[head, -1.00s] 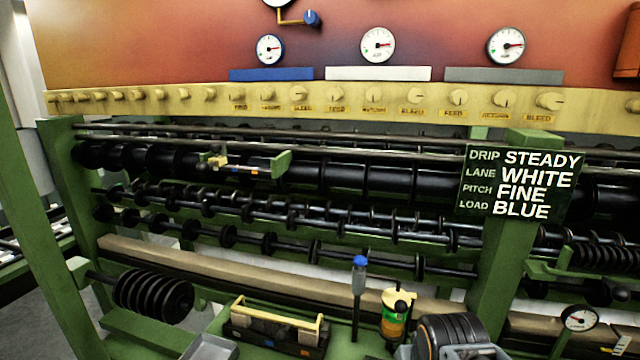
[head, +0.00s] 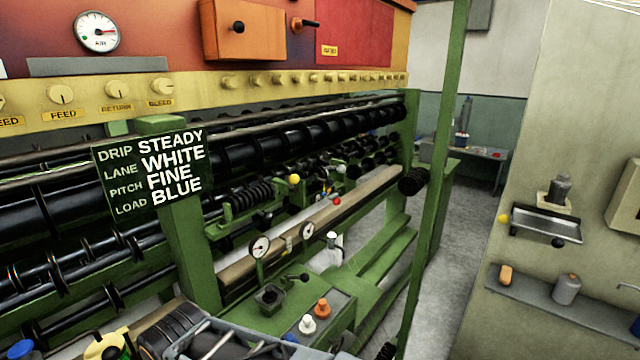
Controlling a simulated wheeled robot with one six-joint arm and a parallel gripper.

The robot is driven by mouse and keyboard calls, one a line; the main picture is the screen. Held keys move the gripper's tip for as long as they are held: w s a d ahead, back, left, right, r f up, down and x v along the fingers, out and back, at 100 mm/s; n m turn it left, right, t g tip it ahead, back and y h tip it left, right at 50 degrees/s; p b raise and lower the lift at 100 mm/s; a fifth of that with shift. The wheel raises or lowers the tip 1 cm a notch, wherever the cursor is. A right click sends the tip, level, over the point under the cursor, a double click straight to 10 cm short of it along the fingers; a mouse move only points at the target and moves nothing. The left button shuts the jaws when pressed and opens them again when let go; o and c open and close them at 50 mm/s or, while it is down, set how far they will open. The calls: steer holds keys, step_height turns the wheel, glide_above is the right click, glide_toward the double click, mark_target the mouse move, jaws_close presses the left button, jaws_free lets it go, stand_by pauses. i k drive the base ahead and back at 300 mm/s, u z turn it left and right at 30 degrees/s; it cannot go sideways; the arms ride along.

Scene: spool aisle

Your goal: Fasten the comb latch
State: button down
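I cannot pick out the comb latch for certain. On the green machine frame, right of the sign, a green bracket (head: 228,214) carries a black ribbed coil (head: 250,194). A yellow ball knob (head: 294,180) stands at the bracket's right end, with small metal fittings beyond it. A red ball knob (head: 337,201) shows just below and right, by the beige rail (head: 360,196). These parts are small and crowded, so whether any latch is open or closed cannot be told. My gripper is not in view.
The sign (head: 155,175) reads drip steady, lane white, pitch fine, load blue. A green pedestal (head: 290,292) with gauges, a lever and white and orange knobs stands low in front. A green post (head: 432,180) rises at right. Grey floor (head: 465,210) is clear beyond; a wall shelf (head: 560,300) is far right.

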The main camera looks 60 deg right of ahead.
mark_target(293, 179)
steer(key=z, duration=3.8)
steer(key=i, duration=1.15)
steer(key=u, duration=3.35)
